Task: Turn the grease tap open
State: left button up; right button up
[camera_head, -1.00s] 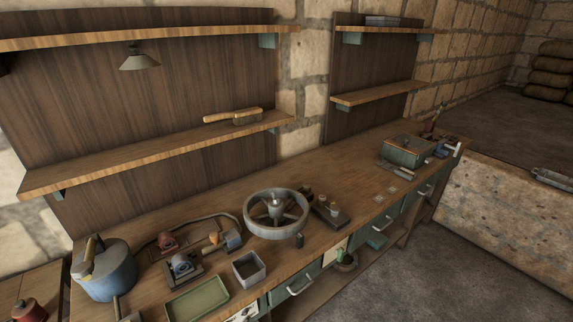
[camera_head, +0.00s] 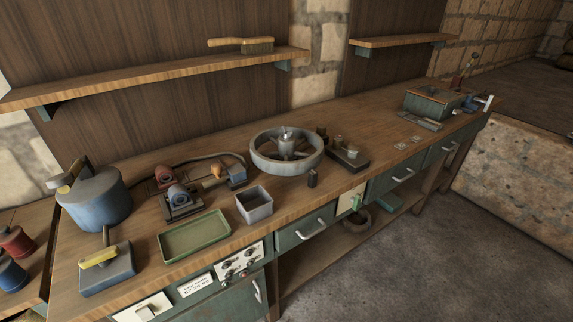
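No part is plainly marked as the grease tap, and I cannot tell for sure which one it is. A small blue-grey block with a yellow bar handle (camera_head: 107,268) sits at the bench's front left. Behind it stands a round blue pot (camera_head: 97,203) with a grey lid and a handle on top. A small motor-like unit (camera_head: 181,199) with a red part and an orange-tipped part sits right of the pot. Neither of my grippers is in view.
The wooden bench (camera_head: 345,185) also holds a green tray (camera_head: 194,236), an open grey box (camera_head: 254,206), a spoked wheel (camera_head: 287,152) and a green bin (camera_head: 431,104). A switch panel (camera_head: 240,262) is on the front. A brush (camera_head: 240,44) lies on the shelf.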

aim_at(101, 258)
jog(key=u, duration=1.6)
